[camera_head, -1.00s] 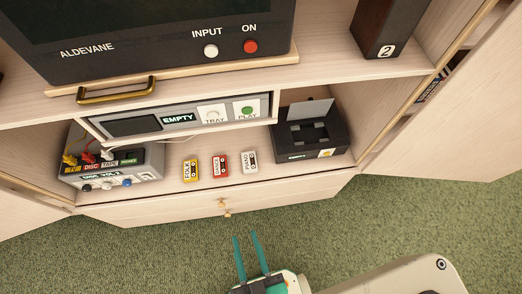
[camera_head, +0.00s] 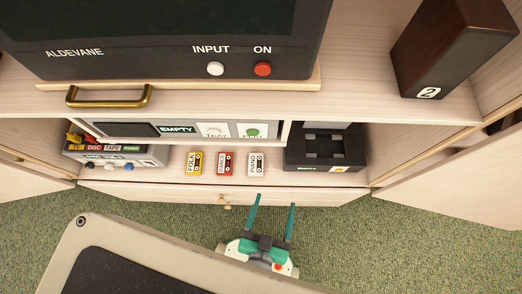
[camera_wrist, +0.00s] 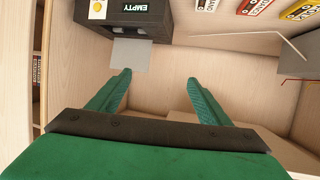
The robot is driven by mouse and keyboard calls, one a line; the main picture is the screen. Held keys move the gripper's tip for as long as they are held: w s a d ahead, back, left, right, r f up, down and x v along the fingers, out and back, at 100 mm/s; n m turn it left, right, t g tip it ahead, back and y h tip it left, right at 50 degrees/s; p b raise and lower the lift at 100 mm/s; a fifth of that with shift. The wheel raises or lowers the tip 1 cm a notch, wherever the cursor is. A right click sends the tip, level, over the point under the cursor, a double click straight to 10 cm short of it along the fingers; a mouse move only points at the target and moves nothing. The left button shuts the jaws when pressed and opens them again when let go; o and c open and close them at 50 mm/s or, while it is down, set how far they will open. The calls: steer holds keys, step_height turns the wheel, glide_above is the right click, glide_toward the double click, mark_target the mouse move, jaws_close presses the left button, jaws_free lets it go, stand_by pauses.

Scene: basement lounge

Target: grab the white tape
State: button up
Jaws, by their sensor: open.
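The white tape (camera_head: 256,164) is a small cassette marked PIANO on the lower shelf. It is the rightmost of three tapes in the head view. Beside it are a red tape (camera_head: 225,163) and a yellow tape (camera_head: 195,163). My gripper (camera_head: 275,200) is open and empty, its green fingers in front of the shelf, below and slightly right of the white tape and apart from it. In the wrist view my gripper (camera_wrist: 160,77) has nothing between its fingers. The white tape (camera_wrist: 207,4) is partly cut off at the top edge there.
A black deck (camera_head: 326,163) with a raised lid stands right of the white tape. A grey switch box (camera_head: 115,158) with plugs is at the left. A player (camera_head: 185,130) hangs above the tapes under the upper shelf. Open cabinet doors flank both sides (camera_head: 455,185).

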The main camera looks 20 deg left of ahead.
steer(key=w+a+f+g, duration=0.1)
steer(key=w+f+g, duration=0.15)
steer(key=f, duration=0.35)
steer(key=w+a+f+g, duration=0.1)
steer(key=w+a+f, duration=0.1)
steer(key=w+f, duration=0.3)
steer(key=n+g, duration=0.2)
steer(key=g, duration=0.5)
glide_toward(256, 164)
steer(key=shift+y, duration=0.3)
steer(key=d+f, duration=0.1)
steer(key=f, duration=0.2)
steer(key=d+f, duration=0.1)
steer(key=shift+d+f, duration=0.35)
steer(key=w+a+r+g, duration=0.1)
steer(key=r, duration=0.1)
steer(key=w+a+r+n+g, duration=0.1)
steer(key=w+a+g, duration=0.1)
steer(key=shift+a+r+h, duration=0.3)
steer(key=shift+r+h, duration=0.1)
steer(key=shift+a+r+g, duration=0.15)
steer(key=shift+r+g, duration=0.1)
steer(key=shift+d+f, duration=0.15)
steer(key=shift+f, duration=1.65)
steer(key=shift+d+f, duration=0.2)
steer(key=shift+f, duration=1.6)
steer(key=c, duration=1.1)
